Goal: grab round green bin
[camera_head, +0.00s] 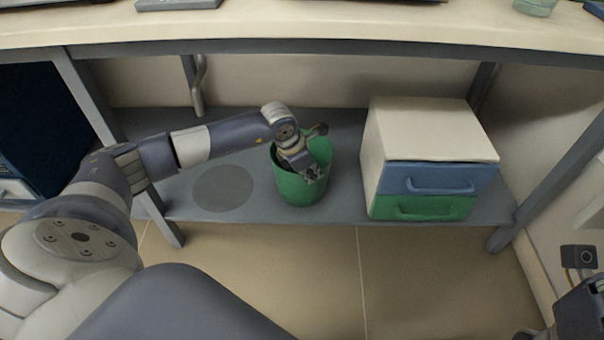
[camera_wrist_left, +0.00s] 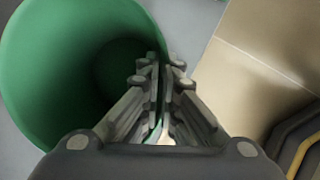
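The round green bin (camera_head: 300,188) stands upright and open on the grey lower shelf under the counter. My left gripper (camera_head: 313,173) is at the bin's near right rim. In the left wrist view, the green bin (camera_wrist_left: 60,75) fills the left side, with its hollow inside showing. There my left gripper (camera_wrist_left: 160,75) has its fingers close together across the bin wall, one inside and one outside, with a thin green strip between them. It looks shut on the rim. Part of my right gripper (camera_head: 582,312) shows at the lower right corner; its fingers are not clear.
A white drawer unit (camera_head: 428,130) with blue and green drawers stands right of the bin. A dark round patch (camera_head: 223,188) marks the shelf (camera_head: 345,208) left of the bin. The counter (camera_head: 330,25) hangs above, with shelf legs on both sides. The tiled floor (camera_head: 300,260) in front is clear.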

